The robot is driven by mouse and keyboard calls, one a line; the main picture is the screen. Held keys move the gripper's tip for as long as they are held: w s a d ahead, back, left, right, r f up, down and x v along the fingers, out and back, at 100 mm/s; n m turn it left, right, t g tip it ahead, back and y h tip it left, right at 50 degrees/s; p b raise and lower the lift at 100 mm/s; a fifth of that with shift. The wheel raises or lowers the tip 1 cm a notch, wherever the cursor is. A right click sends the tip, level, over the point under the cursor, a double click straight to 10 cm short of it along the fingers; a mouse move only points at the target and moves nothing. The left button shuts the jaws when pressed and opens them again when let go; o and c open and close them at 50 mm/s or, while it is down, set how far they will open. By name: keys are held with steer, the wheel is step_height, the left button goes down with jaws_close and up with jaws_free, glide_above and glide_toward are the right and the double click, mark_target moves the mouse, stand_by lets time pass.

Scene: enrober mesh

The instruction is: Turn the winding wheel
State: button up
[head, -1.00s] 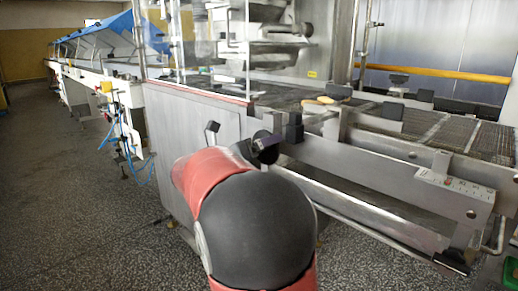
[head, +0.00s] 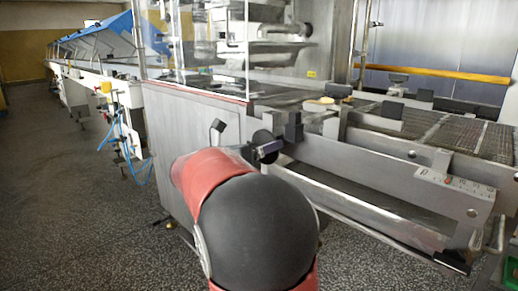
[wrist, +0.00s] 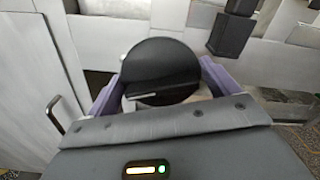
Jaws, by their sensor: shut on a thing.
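The winding wheel is a black round disc (wrist: 160,62) in the middle of the wrist view, against the grey machine side. In the head view the wheel (head: 262,137) shows as a small dark round part on the machine's front, partly hidden by my gripper. My gripper (wrist: 160,88) has purple fingers on the left and right sides of the wheel and is shut on it. In the head view the gripper (head: 268,149) is mostly hidden behind my red and black arm.
A black block (head: 293,128) sits just right of the wheel; it also shows in the wrist view (wrist: 231,32). A bent handle (head: 217,127) sticks out to the left. The mesh conveyor (head: 450,135) lies behind. The floor (head: 90,220) at left is clear.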

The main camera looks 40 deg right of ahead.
steer(key=o, duration=0.7)
steer(key=a, duration=0.8)
steer(key=shift+s, duration=0.3)
